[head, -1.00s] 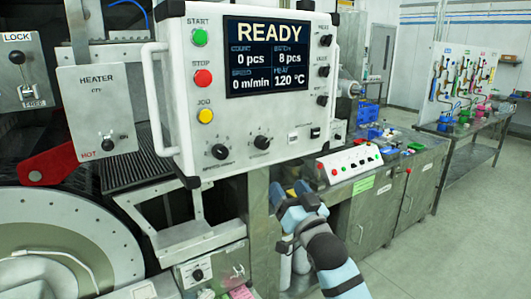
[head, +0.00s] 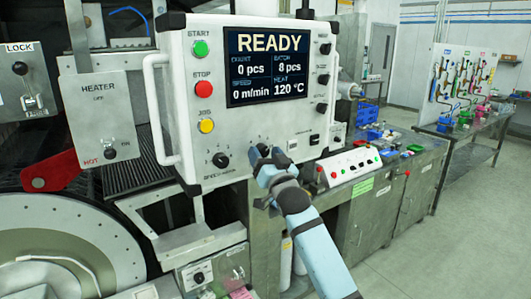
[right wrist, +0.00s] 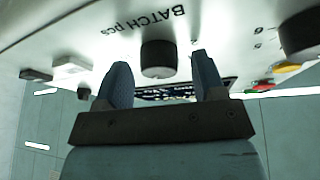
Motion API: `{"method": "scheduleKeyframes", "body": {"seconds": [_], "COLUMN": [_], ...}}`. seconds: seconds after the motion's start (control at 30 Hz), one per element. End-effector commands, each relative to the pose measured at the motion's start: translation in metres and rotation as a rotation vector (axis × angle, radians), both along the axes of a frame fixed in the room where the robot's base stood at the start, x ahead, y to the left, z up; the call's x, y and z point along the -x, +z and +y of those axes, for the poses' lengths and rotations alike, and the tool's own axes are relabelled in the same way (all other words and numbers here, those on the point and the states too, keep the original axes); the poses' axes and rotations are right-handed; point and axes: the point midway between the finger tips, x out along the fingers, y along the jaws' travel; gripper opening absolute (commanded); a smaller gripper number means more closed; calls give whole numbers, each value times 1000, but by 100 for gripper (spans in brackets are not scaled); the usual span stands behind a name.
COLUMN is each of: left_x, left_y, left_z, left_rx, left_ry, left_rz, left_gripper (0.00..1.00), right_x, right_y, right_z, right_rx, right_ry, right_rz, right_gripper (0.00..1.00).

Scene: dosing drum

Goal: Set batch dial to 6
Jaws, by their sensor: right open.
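The batch dial is a black knob on the lower front of the white control panel (head: 215,125). In the right wrist view the batch dial (right wrist: 158,58) sits under the inverted label "BATCH pcs". My right gripper (head: 265,155) is at the panel's lower edge, in front of this dial and mostly hiding it. In the right wrist view my right gripper (right wrist: 160,85) is open, one finger to each side of the dial, with gaps between. The screen (head: 268,66) reads READY, count 0 pcs, batch 8 pcs, speed 0 m/min, heat 120 °C. My left gripper is not in view.
A second black knob (head: 220,160) is left of the batch dial. Green start (head: 200,48), red stop (head: 202,88) and yellow jog (head: 206,126) buttons are on the panel's left side. A small button box (head: 348,165) stands to the right below.

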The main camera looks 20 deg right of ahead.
Motion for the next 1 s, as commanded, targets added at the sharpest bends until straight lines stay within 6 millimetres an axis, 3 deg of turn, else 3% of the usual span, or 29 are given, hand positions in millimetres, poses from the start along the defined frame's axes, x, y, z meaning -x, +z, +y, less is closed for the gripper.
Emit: {"method": "scheduleKeyframes", "body": {"seconds": [0.27, 0.5, 1.0], "left_x": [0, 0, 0], "left_y": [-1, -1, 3], "left_z": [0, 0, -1], "left_rx": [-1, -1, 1], "left_ry": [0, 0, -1], "left_rz": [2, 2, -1], "left_gripper": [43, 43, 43], "right_x": [-2, -2, -2], "right_y": [0, 0, 1], "right_z": [0, 0, -2], "right_rx": [0, 0, 126], "right_ry": [0, 0, -2], "right_rz": [1, 0, -32], "right_gripper": [63, 15, 15]}}
